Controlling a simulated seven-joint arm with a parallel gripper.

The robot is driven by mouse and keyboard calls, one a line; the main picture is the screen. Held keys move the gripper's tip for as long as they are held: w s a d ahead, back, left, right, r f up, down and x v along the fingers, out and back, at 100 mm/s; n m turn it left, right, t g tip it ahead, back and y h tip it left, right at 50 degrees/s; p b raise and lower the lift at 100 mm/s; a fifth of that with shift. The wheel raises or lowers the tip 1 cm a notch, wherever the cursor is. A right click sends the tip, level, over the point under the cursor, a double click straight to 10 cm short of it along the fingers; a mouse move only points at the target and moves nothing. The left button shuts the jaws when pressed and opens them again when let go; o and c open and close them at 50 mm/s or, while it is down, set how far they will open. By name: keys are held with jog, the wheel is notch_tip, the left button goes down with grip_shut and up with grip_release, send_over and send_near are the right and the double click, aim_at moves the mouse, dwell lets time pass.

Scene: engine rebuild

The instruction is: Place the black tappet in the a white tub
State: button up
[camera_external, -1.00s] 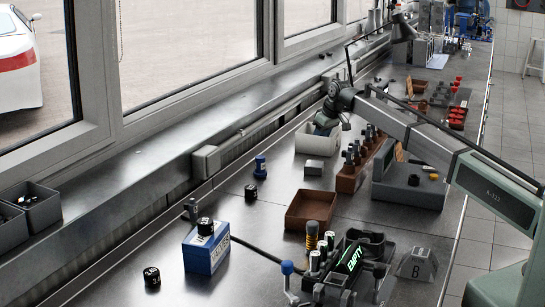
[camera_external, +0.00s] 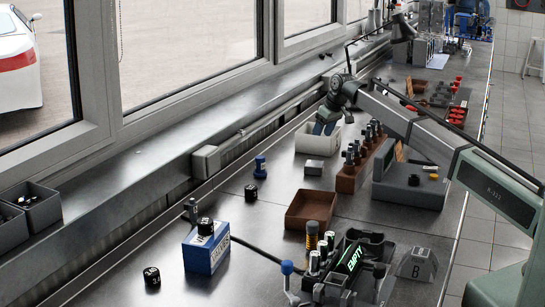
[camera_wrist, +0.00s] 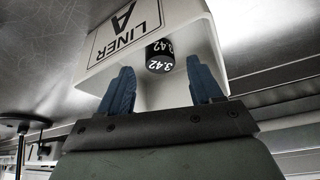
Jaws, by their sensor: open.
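A black tappet marked 3.42 (camera_wrist: 160,56) is inside the white tub, whose wall (camera_wrist: 168,15) bears a LINER A label in the wrist view. My gripper (camera_wrist: 162,82) is open, with its blue fingers apart and the tappet beyond them, between and clear of the tips. In the external view the white tub (camera_external: 312,145) stands near the window-side ledge, and my gripper (camera_external: 324,128) is at its opening. The tappet inside is hidden there.
Other black tappets stand on the bench (camera_external: 152,277), near the ledge (camera_external: 251,193) and on a blue box (camera_external: 205,227). A small light block (camera_external: 314,168) is in front of the tub. A brown rack (camera_external: 347,181) with several upright parts stands to its right.

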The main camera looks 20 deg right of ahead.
jog(key=v, duration=0.9)
